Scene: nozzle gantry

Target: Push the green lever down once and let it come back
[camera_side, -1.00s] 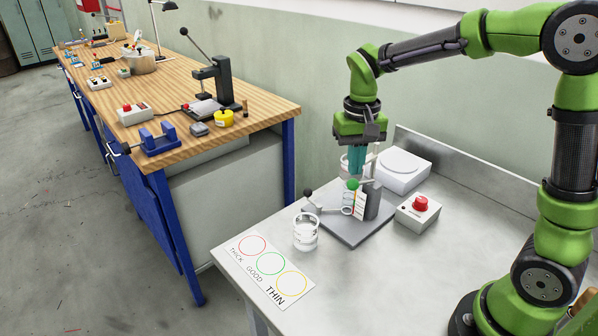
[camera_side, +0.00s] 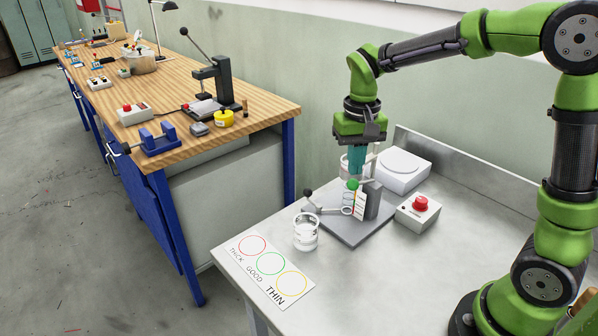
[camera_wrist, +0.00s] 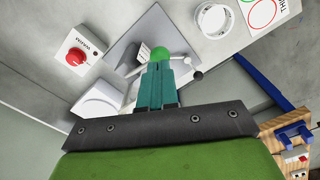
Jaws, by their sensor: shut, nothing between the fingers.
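The green lever knob (camera_side: 352,185) sits on the grey gantry stand, by a white scale card (camera_side: 361,204). In the wrist view the round green knob (camera_wrist: 160,53) shows just past my fingertips. My gripper (camera_side: 356,176) points down with its teal fingers together and nothing between them. Its tips are right above or beside the knob; I cannot tell whether they touch it. The fingers (camera_wrist: 157,68) hide part of the stand in the wrist view.
A grey base plate (camera_side: 352,237) carries the stand and a black-knobbed arm (camera_side: 308,193). A red-button box (camera_side: 418,212) and a white scale (camera_side: 403,168) stand right and behind. A card with three rings (camera_side: 266,264) lies front left.

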